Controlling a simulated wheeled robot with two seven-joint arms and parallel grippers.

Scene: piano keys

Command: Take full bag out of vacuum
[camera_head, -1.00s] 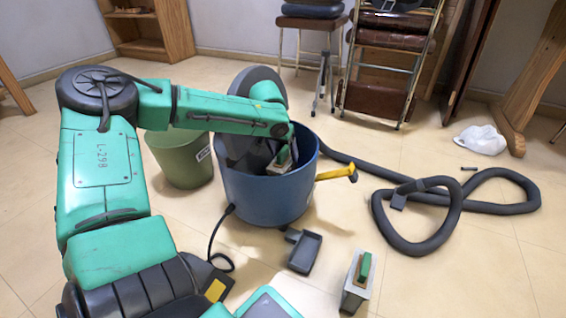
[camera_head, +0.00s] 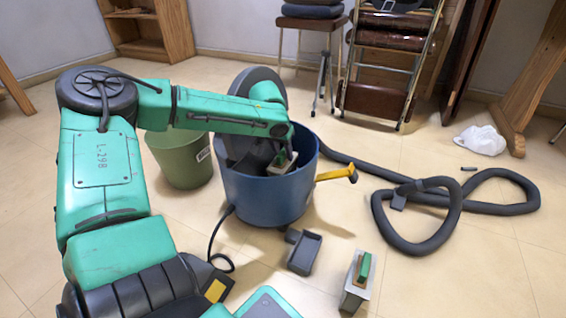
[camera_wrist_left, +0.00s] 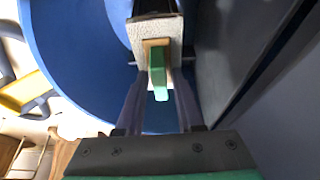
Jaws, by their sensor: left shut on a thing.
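The blue vacuum drum (camera_head: 262,195) stands open on the floor, its dark round lid (camera_head: 252,85) raised at the back. Inside it is a pale grey bag (camera_head: 285,168) with a tan collar and a green tab (camera_head: 281,159). A second bag-like piece with a green tab (camera_head: 357,285) stands on the floor at the front. My right gripper is not in view.
A green bin (camera_head: 180,160) stands left of the drum. A yellow-handled latch (camera_head: 336,174) sticks out on its right. A grey tray-like part (camera_head: 304,253) lies in front. A black hose (camera_head: 430,215) loops across the floor at right, near a white crumpled bag (camera_head: 480,140).

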